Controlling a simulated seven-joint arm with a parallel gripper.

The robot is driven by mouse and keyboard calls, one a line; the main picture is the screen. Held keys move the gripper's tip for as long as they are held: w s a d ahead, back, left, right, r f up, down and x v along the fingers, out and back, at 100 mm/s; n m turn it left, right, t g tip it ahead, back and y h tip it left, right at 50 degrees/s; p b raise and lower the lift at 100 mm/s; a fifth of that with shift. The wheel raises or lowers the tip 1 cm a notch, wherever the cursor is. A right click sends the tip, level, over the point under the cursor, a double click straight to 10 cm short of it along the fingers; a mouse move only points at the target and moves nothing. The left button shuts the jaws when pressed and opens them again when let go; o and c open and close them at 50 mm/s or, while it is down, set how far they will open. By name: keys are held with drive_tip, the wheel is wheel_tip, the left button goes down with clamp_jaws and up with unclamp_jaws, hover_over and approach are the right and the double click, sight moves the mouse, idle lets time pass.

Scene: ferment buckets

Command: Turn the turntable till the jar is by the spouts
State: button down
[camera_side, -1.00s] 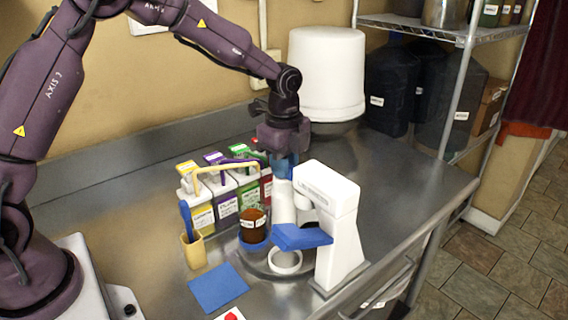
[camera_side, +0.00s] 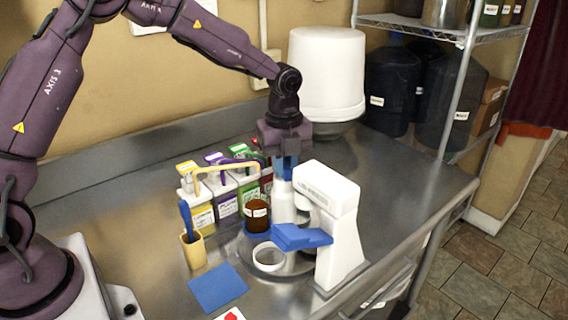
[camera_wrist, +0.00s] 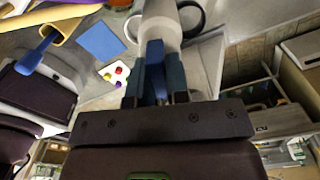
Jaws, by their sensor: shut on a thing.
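The brown jar (camera_side: 256,214) with a white label stands upright in a blue holder on the left-back part of the grey turntable (camera_side: 243,248). A white ring (camera_side: 268,257) sits on the turntable's front. A white post (camera_side: 283,203) rises from the turntable; it also shows in the wrist view (camera_wrist: 160,22). My gripper (camera_side: 285,168) points down at the post's top, its fingers shut on a blue part there; in the wrist view (camera_wrist: 157,62) the fingers flank it.
A white machine (camera_side: 337,225) with a blue pad (camera_side: 300,237) stands close on the right. Several colored cartons (camera_side: 225,197) line the left back. A yellow cup (camera_side: 193,250) and a blue mat (camera_side: 218,287) lie to the left. The counter is free at the far right.

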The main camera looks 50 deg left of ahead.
drive_tip(key=shift+a+m, duration=0.1)
drive_tip(key=shift+m, duration=2.5)
drive_tip(key=c, duration=1.1)
unclamp_jaws()
wheel_tip(320, 180, up, 13)
drive_tip(key=shift+f, duration=0.1)
